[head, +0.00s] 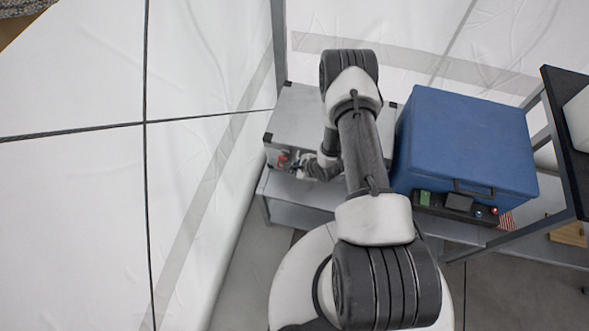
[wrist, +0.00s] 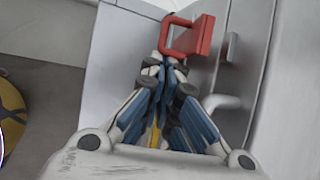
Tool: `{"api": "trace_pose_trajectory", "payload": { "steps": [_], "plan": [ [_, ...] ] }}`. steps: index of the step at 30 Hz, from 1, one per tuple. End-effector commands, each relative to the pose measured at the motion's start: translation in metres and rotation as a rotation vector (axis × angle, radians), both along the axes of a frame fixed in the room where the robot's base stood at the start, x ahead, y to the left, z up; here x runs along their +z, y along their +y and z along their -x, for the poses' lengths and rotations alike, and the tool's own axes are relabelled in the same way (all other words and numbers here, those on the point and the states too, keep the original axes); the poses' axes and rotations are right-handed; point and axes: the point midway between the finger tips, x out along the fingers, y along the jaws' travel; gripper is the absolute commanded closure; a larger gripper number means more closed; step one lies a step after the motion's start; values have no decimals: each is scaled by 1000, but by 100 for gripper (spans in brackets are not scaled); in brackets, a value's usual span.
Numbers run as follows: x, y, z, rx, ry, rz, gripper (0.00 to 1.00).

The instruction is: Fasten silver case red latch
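The silver case (head: 298,112) stands on a grey shelf behind my arm, which hides part of it. Its red latch (head: 283,160) is on the front face, near the left end. In the wrist view the red latch (wrist: 190,38) is a block with an open loop, set against the case's grey face (wrist: 255,40). My gripper (wrist: 166,66) has its fingers drawn together, with the tips at the loop's lower edge. I see nothing between the fingers, and whether the tips touch the loop is unclear. In the head view my gripper (head: 303,168) is small, just right of the latch.
A blue box (head: 465,140) stands close to the right of my arm, with a dark panel (head: 458,207) in front. A grey shelf (head: 300,190) runs below the case. White tent walls (head: 200,60) close off the left and back. A grey handle (wrist: 222,101) is near the gripper.

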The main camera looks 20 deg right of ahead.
Motion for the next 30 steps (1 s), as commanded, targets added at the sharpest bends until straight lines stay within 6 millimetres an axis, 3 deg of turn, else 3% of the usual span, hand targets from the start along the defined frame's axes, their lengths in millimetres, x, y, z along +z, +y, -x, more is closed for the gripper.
{"api": "trace_pose_trajectory", "payload": {
  "steps": [14,30],
  "plan": [
    [11,-1,3,6,-7,0,100],
    [91,-25,56,0,-1,0,100]
  ]
}}
